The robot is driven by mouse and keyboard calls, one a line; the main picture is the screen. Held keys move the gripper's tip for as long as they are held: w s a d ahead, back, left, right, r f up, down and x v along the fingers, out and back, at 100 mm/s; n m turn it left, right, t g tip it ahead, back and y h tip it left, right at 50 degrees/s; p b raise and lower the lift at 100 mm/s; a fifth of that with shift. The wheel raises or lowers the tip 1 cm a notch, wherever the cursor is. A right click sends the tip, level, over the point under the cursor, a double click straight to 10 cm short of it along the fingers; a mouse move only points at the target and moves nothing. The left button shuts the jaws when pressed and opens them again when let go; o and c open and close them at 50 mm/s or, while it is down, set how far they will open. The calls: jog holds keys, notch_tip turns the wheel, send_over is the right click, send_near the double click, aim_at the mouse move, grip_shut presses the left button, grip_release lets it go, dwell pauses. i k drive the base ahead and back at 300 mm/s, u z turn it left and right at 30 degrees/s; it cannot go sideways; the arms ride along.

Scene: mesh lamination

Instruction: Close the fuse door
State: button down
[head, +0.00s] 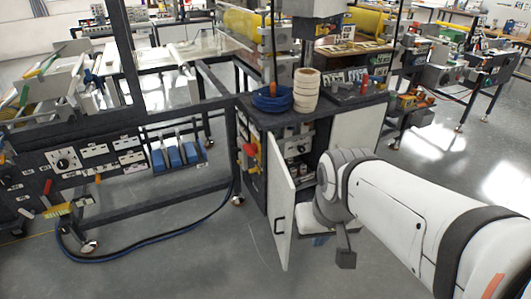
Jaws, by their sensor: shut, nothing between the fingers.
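The fuse door (282,210) is a white panel with a dark handle, standing open at the front of a dark cabinet (258,118). The opening behind it shows grey electrical parts (297,146). My white arm comes in from the lower right, and my gripper (346,258) hangs low to the right of the door, on the side of the opening. The gripper is shut and empty, and appears apart from the door. My wrist hides part of the cabinet's inside and lower front.
A blue coil (271,100) and a stack of cream rings (306,91) sit on the cabinet top. A red-and-yellow switch (249,150) is left of the opening. A dark machine frame (150,206) stands left, with a hose (165,243) on the floor. Floor before the door is clear.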

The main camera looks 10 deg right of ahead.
aim_at(280, 198)
jog(key=i, duration=0.95)
